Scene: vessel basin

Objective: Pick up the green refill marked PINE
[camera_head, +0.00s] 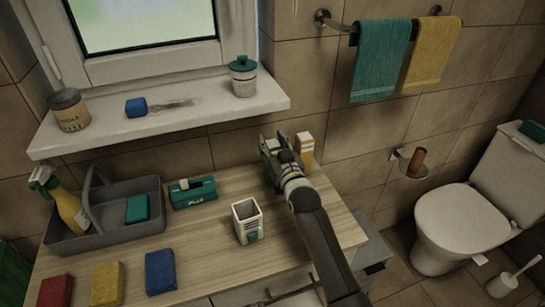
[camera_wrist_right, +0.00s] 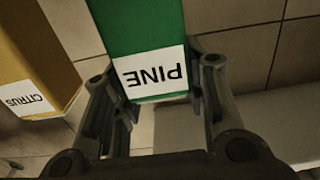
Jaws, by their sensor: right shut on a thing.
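The green refill (camera_wrist_right: 140,25) shows upside down in the right wrist view, with a white label reading PINE. My right gripper (camera_wrist_right: 150,85) is shut on it, one finger on each side. In the head view the gripper (camera_head: 275,150) is at the back of the wooden counter, and only a small green and white part of the refill (camera_head: 272,145) shows behind it. I cannot tell whether the refill touches the counter. My left gripper is not in view.
A yellow refill marked CITRUS (camera_wrist_right: 30,50) stands close beside it, also in the head view (camera_head: 304,150). A white open-topped container (camera_head: 247,222) stands in front. The windowsill (camera_head: 205,115) overhangs behind.

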